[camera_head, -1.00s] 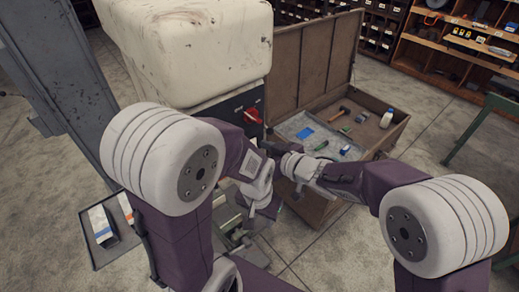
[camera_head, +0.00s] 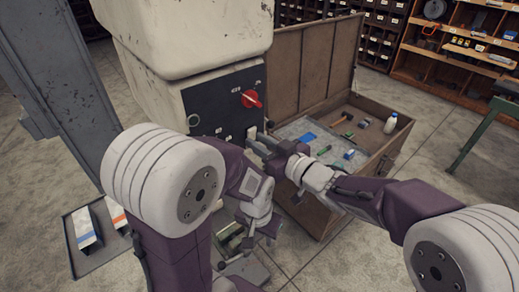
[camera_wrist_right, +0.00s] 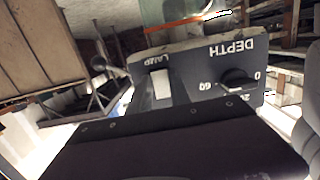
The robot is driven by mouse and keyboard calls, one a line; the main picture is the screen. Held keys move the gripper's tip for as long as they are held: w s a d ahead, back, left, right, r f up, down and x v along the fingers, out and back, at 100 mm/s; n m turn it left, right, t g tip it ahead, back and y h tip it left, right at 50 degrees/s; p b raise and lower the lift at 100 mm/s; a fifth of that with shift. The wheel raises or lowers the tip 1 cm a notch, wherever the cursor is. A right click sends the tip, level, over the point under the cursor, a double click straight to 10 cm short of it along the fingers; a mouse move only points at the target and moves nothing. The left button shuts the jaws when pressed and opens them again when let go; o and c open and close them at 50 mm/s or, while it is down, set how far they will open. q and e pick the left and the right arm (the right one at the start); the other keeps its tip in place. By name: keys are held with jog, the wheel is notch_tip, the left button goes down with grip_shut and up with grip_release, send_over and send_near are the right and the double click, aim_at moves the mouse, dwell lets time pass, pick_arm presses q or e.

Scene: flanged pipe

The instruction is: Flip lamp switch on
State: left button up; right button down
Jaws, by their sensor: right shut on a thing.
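The lamp switch, a small white rocker (camera_wrist_right: 161,88), sits under the upside-down word LAMP on the dark control panel (camera_wrist_right: 205,65) in the right wrist view. In the head view the panel (camera_head: 215,105) is on the front of the cream machine. My right gripper (camera_head: 259,141) is at the panel's lower right edge, by the switch. It is shut, apparently on the switch; its fingertips are partly hidden in the wrist view by its dark body. My left gripper (camera_head: 259,236) hangs lower, empty, its fingers apart, clear of the panel.
A red rotary knob (camera_head: 251,98) is higher on the panel. A black DEPTH knob (camera_wrist_right: 237,80) is beside the switch. An open wooden chest (camera_head: 390,150) with tools stands close to the right. A tray (camera_head: 98,255) with boxes lies at lower left.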

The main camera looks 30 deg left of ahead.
jog(key=shift+r, duration=0.1)
jog(key=c, duration=1.3)
grip_release()
jog(key=shift+o, duration=0.5)
jog(key=shift+a, duration=0.1)
jog(key=shift+s+d, duration=0.1)
jog(key=shift+d, duration=0.35)
jog(key=b+v, duration=0.1)
jog(key=v, duration=0.7)
jog(key=shift+b, duration=0.4)
